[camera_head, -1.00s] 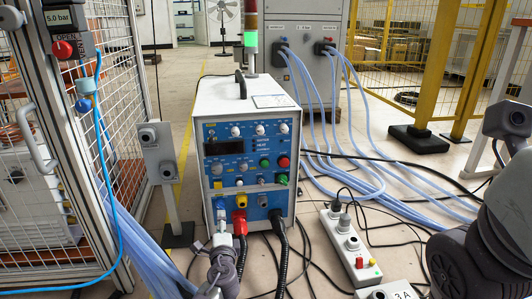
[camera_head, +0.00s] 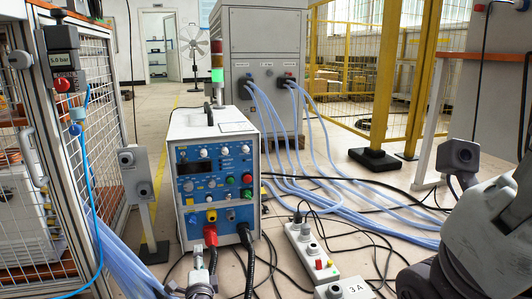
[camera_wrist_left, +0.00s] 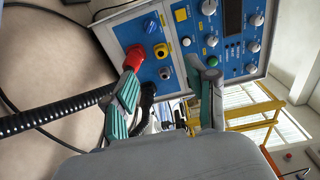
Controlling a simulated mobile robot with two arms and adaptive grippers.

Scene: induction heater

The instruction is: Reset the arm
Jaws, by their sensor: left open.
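The induction heater (camera_head: 213,135) is a white box with a blue control panel (camera_head: 215,178) of knobs and coloured buttons. It stands on the floor left of centre. My left gripper (camera_head: 205,260) is low in the head view, in front of the panel's lower edge. In the left wrist view its two green-padded fingers (camera_wrist_left: 162,66) are spread with nothing held between them. The panel (camera_wrist_left: 172,72) lies beyond the fingertips, with a red plug (camera_wrist_left: 134,57) close to one finger; contact cannot be told.
Black cables (camera_head: 248,262) run from the heater's front. A power strip (camera_head: 308,248) and light blue hoses (camera_head: 350,208) cover the floor at right. A wire-mesh cage (camera_head: 95,150) stands at left. A grey cabinet (camera_head: 262,50) stands behind the heater.

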